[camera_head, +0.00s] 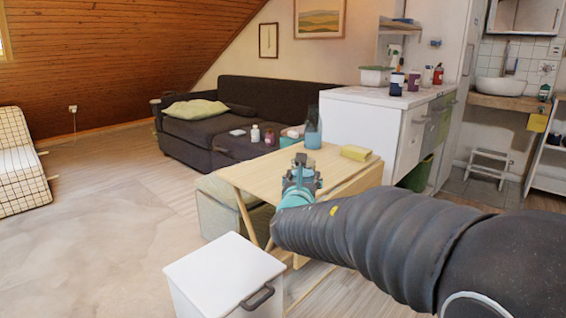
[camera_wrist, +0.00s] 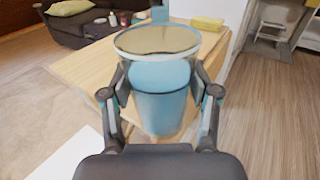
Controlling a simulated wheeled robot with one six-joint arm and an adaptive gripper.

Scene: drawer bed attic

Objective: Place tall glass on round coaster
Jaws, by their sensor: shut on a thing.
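My gripper (camera_wrist: 160,98) is shut on the tall glass (camera_wrist: 160,104), with one finger on each side of it. The glass is clear with a bluish tint and a wide round rim facing the wrist camera. In the head view my gripper (camera_head: 301,172) is over the near part of the wooden table (camera_head: 262,172), and it mostly hides the glass. I cannot make out the round coaster in either view; the glass and gripper cover part of the tabletop. I cannot tell whether the glass touches the table.
A blue-grey bottle (camera_head: 313,130) stands at the table's far edge. A yellow block (camera_head: 355,153) lies at its far right. A white cabinet (camera_head: 365,125) stands behind, and a white box with a handle (camera_head: 222,270) stands in front. The tabletop's left part is bare.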

